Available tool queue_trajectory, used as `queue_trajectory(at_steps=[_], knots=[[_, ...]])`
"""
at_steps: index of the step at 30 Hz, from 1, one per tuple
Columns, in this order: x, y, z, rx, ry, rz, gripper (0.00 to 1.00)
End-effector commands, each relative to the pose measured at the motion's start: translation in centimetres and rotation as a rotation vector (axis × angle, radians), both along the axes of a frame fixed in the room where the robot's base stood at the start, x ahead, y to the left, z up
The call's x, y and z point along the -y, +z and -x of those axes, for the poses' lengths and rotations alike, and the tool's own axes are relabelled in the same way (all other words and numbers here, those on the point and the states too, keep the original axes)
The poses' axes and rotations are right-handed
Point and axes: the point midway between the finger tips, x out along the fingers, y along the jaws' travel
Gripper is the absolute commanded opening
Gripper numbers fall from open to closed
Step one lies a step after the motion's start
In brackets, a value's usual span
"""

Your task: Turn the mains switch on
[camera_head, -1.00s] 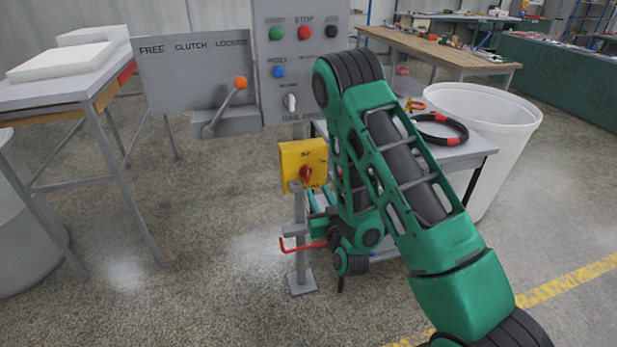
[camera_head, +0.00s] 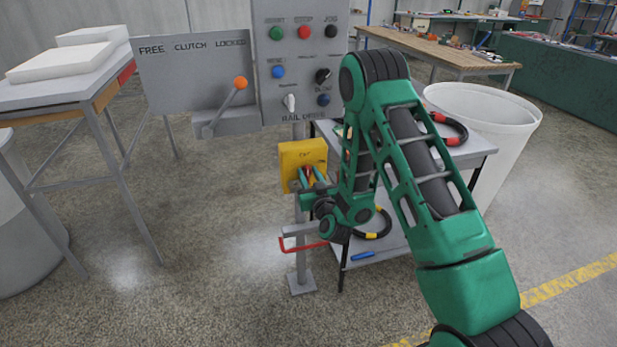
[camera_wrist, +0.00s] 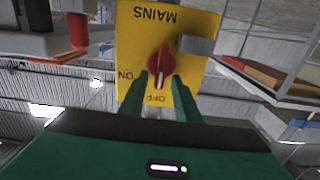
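The mains switch is a yellow box (camera_head: 300,158) on a grey post. In the wrist view the yellow plate (camera_wrist: 188,18) appears upside down, lettered MAINS, ON and OFF. Its red knob (camera_wrist: 160,68) has its grip nearly upright in that picture, in line with the OFF lettering. My gripper (camera_wrist: 161,80) is in front of the plate with its two green fingers apart, one each side of the knob's OFF end. I cannot tell whether they touch it. In the head view my gripper (camera_head: 311,174) is at the box face and mostly covers the knob.
A grey control panel (camera_head: 265,60) with buttons stands above the switch. The clutch lever (camera_head: 230,100) is to its left. A red bent handle (camera_head: 300,246) sticks out from the post below. A small table (camera_head: 478,147) with hoses stands right behind my arm.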

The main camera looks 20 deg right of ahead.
Motion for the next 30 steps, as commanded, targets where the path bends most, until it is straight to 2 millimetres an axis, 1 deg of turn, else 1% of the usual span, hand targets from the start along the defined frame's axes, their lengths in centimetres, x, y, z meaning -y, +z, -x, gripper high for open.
queue_trajectory(at_steps=[2, 3, 5, 6, 7, 14, 20, 26, 30], knots=[[-0.02, -0.01, 0.01, 0.0, 0.0, 0.0, 0.3], [-0.02, -0.01, 0.02, 0.0, 0.0, 0.0, 0.27], [-0.04, -0.01, 0.02, 0.0, 0.0, 0.0, 0.13], [-0.04, -0.01, 0.03, 0.0, 0.0, 0.0, 0.03], [-0.05, -0.01, 0.03, 0.0, 0.0, 0.0, 0.0], [-0.1, -0.01, 0.04, 0.0, 0.001, -0.005, 0.0], [-0.04, -0.01, 0.06, -0.001, 0.002, -0.059, 0.0], [0.16, -0.05, 0.07, -0.001, 0.003, -0.184, 0.0], [0.36, -0.12, 0.09, -0.002, 0.003, -0.302, 0.0]])
